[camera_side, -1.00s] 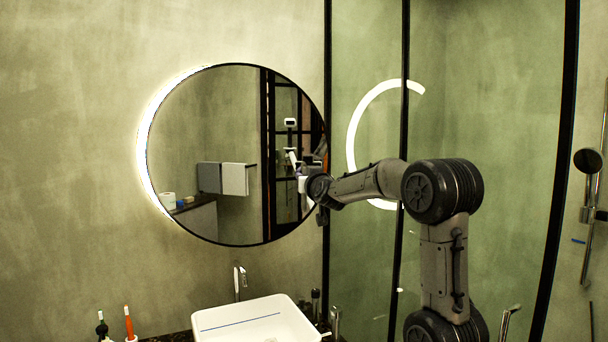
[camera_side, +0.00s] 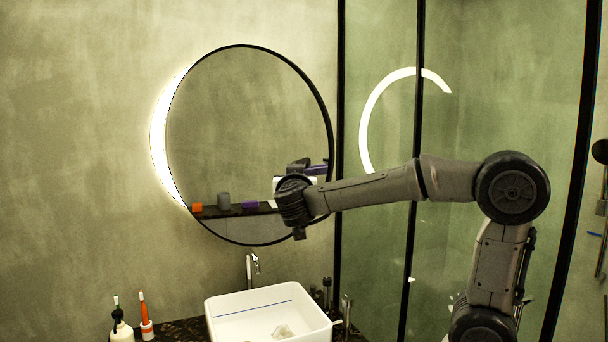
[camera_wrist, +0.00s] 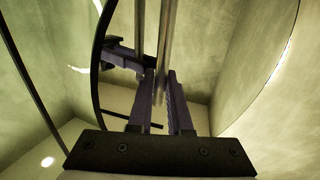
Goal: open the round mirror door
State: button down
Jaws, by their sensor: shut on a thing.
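The round mirror door (camera_side: 250,120) has a thin black rim and hangs on the wall above the basin. Its right edge stands out from the wall. My gripper (camera_wrist: 162,80) has purple-grey fingers and is shut on the door's edge, at the lower right of the mirror in the side view. In the wrist view a thin upright grey strip (camera_wrist: 165,35) runs down between the fingers, and a dark curved rim (camera_wrist: 99,60) passes on the left. In the side view my wrist hides most of the grip and part of the rim.
A white basin (camera_side: 265,310) with a tap (camera_side: 252,268) stands below the mirror. A black-framed glass screen (camera_side: 380,250) stands close on the right.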

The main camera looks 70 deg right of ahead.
jog(key=w+a+m+g+h, duration=0.1)
jog(key=w+a+m+g, duration=0.3)
jog(key=a, duration=1.2)
jog(key=shift+w+a+r+g+h, duration=0.15)
jog(key=shift+w+g+h, duration=0.15)
jog(key=shift+w+g, duration=1.4)
jog(key=shift+w+t, duration=0.5)
jog(key=c, duration=1.2)
grip_release()
jog(key=shift+o, duration=0.2)
